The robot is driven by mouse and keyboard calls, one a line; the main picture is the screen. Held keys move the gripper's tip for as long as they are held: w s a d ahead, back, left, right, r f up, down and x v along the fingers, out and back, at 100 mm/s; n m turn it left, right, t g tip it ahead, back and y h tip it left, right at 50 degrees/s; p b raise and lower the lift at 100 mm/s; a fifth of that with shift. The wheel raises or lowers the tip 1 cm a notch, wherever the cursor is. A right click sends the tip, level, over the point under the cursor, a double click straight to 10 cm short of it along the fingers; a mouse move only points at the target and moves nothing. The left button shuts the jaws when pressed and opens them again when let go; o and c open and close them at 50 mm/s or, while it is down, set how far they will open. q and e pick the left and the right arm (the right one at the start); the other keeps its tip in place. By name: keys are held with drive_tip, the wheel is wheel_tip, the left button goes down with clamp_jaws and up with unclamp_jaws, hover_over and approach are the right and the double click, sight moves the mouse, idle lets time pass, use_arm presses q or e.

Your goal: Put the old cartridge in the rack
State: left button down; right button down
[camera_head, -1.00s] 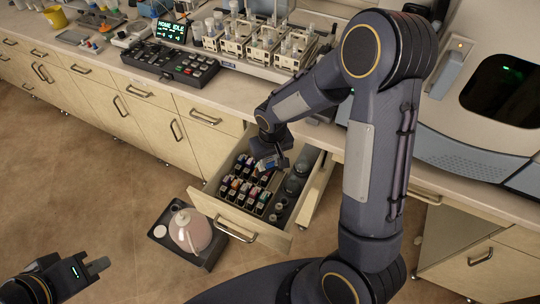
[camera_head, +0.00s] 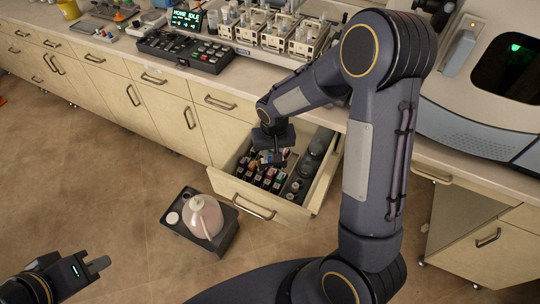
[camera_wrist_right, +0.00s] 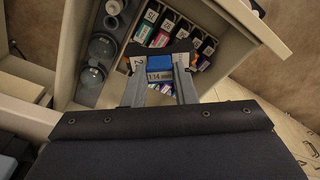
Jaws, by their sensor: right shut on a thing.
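In the wrist view, my right gripper (camera_wrist_right: 160,88) is shut on a small cartridge (camera_wrist_right: 157,64) with a blue top and a white label reading "1.14 mm". It holds the cartridge above the open drawer, over the near part of the rack. The rack (camera_head: 263,175) holds rows of dark cartridges with coloured labels; the wrist view shows several of them (camera_wrist_right: 180,33). In the head view, my right gripper (camera_head: 277,157) points down over the drawer and partly hides the cartridge. My left gripper (camera_head: 98,266) is at the lower left, far from the drawer; its finger gap is unclear.
The open drawer (camera_head: 262,206) has walls around the rack and round glass jars (camera_wrist_right: 102,46) beside it. The counter (camera_head: 135,58) above carries a keypad unit (camera_head: 185,50) and tube racks.

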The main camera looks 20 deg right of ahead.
drive_tip(key=shift+w+d+f+m+b, duration=0.1)
drive_tip(key=shift+w+d+m+b, duration=0.1)
drive_tip(key=shift+m, duration=0.4)
drive_tip(key=shift+w+d+m+b, duration=0.1)
drive_tip(key=shift+w+m+b, duration=0.05)
drive_tip(key=shift+m, duration=0.45)
drive_tip(key=w+d+m+g+b, duration=0.1)
drive_tip(key=w+d+m+b, duration=0.3)
drive_tip(key=m, duration=0.7)
drive_tip(key=w+d+m+g+b, duration=0.1)
drive_tip(key=w+d+m+b, duration=0.3)
drive_tip(key=m, duration=0.7)
wheel_tip(320, 180, down, 10)
drive_tip(key=s+d+b, duration=0.1)
drive_tip(key=s+b, duration=0.1)
drive_tip(key=b, duration=0.1)
drive_tip(key=shift+d+m+h, duration=0.3)
drive_tip(key=shift+f+b, duration=1.35)
drive_tip(key=shift+f, duration=0.35)
drive_tip(key=c, duration=1.1)
unclamp_jaws()
